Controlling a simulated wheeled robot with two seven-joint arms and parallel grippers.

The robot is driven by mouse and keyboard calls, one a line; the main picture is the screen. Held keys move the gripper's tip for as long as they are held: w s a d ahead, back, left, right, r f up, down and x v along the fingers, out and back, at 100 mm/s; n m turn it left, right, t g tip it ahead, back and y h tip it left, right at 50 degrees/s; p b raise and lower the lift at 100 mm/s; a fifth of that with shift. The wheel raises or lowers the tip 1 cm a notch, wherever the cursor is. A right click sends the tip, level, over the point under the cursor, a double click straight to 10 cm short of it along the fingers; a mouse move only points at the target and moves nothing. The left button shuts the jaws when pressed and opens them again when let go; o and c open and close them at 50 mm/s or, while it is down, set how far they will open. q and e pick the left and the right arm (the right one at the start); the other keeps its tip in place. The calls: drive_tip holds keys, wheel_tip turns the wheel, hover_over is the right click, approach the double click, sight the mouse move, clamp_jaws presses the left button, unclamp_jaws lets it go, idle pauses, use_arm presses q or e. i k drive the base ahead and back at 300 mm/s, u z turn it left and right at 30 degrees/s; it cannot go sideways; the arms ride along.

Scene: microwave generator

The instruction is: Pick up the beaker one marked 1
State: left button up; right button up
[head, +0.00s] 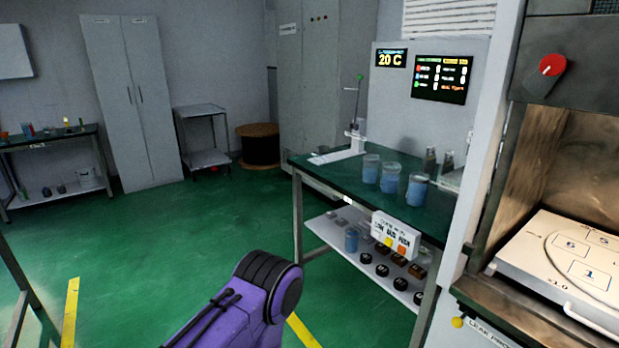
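Three beakers with blue liquid stand upright on the green-topped bench (325,170): a left one (371,169), a middle one (390,178) and a right one (417,190). Another blue beaker (351,240) stands on the bench's lower shelf. I cannot read a number on any beaker, so I cannot tell which is beaker one. A purple and black arm link shows at the bottom centre, well apart from the beakers. Neither of my grippers is in view.
Right of the bench, an open chamber holds a white plate (535,240) with numbered marks, including a 1. A stand (350,140) and dark bottles (430,160) share the bench top. Green floor (200,220) lies clear to the left.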

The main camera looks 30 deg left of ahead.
sight(369, 175)
drive_tip(key=u, duration=1.65)
drive_tip(key=i, duration=5.55)
drive_tip(key=z, duration=4.45)
drive_tip(key=i, duration=0.5)
